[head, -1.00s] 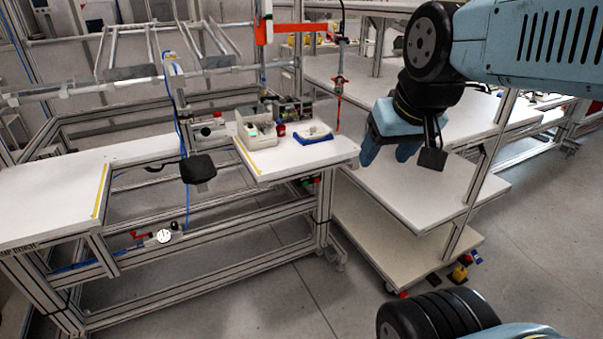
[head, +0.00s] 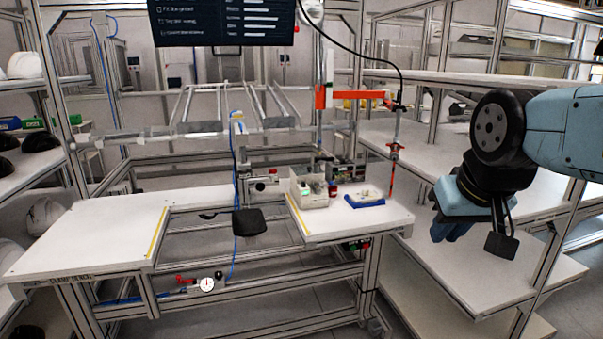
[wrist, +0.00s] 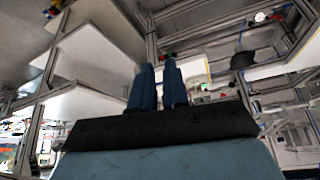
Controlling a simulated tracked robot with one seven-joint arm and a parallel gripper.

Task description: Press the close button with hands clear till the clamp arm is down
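My gripper (head: 449,236) hangs at the right of the head view, empty and well apart from the bench. In the wrist view its two blue fingers (wrist: 159,78) stand side by side with a narrow gap. The bench (head: 100,235) bears a label that seems to read "clamp bench". A small metal fixture with a dark knob (head: 262,185) stands at its middle back; whether this is the clamp arm, and its position, I cannot tell. Small red and green controls (head: 355,245) sit under the right top's front edge; which one is the close button is too small to tell.
A grey bin (head: 311,197) and a blue tray (head: 364,200) stand on the right top. A black pad (head: 248,222) fills part of the gap between the tops. A pressure gauge (head: 207,284) hangs below. A white shelf trolley (head: 480,262) stands under my gripper.

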